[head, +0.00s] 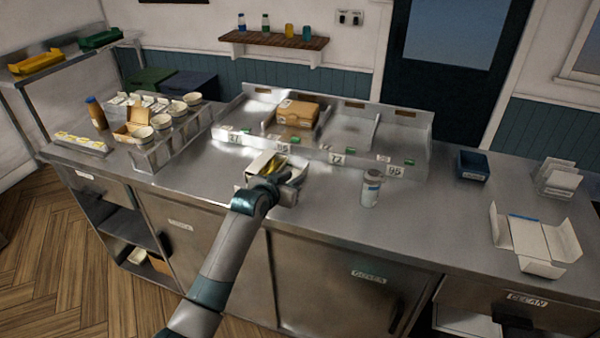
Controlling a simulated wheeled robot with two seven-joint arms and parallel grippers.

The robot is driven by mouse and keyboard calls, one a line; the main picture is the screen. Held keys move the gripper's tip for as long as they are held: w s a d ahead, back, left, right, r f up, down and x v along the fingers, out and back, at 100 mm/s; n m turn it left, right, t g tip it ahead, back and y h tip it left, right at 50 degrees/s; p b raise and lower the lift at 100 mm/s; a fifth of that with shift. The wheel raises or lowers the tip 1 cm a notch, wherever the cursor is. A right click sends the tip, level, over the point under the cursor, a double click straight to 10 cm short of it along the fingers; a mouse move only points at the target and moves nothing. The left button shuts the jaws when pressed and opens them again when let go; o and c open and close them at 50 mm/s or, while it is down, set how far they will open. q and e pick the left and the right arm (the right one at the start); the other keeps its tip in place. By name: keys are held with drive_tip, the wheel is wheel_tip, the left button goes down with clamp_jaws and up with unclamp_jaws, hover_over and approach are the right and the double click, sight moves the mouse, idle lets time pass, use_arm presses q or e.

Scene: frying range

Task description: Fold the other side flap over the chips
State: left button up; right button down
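An open cardboard box (258,161) stands on the steel counter near the middle of the head view. Yellow chips (271,168) show inside it. A pale flap stands up on its left and back side. Another flap (297,176) sticks out at its right. My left gripper (274,182) is at the near side of the box, and my wrist covers the box's front. The fingers are small and dark against the box, so I cannot tell whether they are open or touch a flap. My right gripper is out of the picture.
A divided steel holding tray (345,158) with a closed brown box (297,113) stands behind. A shaker (371,188) stands right of the chip box. An unfolded white carton (535,240) lies far right. A rack with bowls (160,122) is left. Counter between shaker and carton is clear.

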use_arm(q)
drive_tip(key=shift+p+x, duration=0.4)
drive_tip(key=shift+x, duration=2.65)
drive_tip(key=shift+c, duration=0.7)
clamp_jaws()
